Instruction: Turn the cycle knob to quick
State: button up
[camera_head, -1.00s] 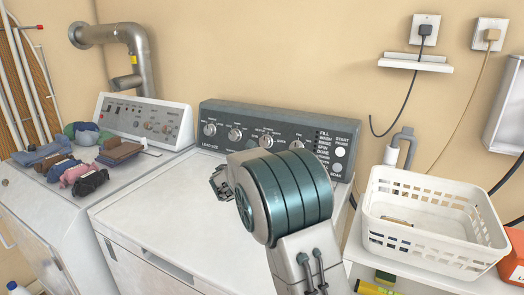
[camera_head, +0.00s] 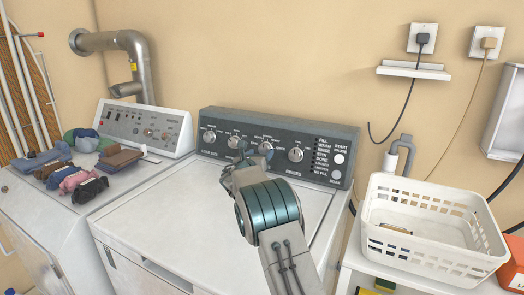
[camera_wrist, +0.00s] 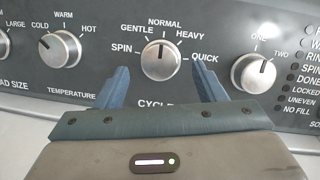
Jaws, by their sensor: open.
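The cycle knob (camera_wrist: 161,61) is a round silver dial on the dark washer panel. It sits in the middle of the wrist view, its dark pointer line up toward NORMAL. The QUICK label (camera_wrist: 204,57) is to its right. In the head view the knob (camera_head: 265,148) is partly close to my gripper. My gripper (camera_wrist: 161,66) is open, with one blue finger on each side of the knob and visible gaps between. In the head view my gripper (camera_head: 250,158) is right in front of the panel. Whether the fingertips reach past the knob's face is unclear.
The temperature knob (camera_wrist: 60,49) is left of the cycle knob and the rinses knob (camera_wrist: 253,73) right. The white washer top (camera_head: 165,215) is clear. Folded clothes (camera_head: 75,168) lie on the left machine. A white basket (camera_head: 440,235) stands at right.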

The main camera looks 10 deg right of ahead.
aim_at(265, 149)
jog(key=shift+x, duration=1.3)
jog(key=shift+s, duration=0.1)
jog(key=c, duration=1)
jog(key=shift+o, duration=0.2)
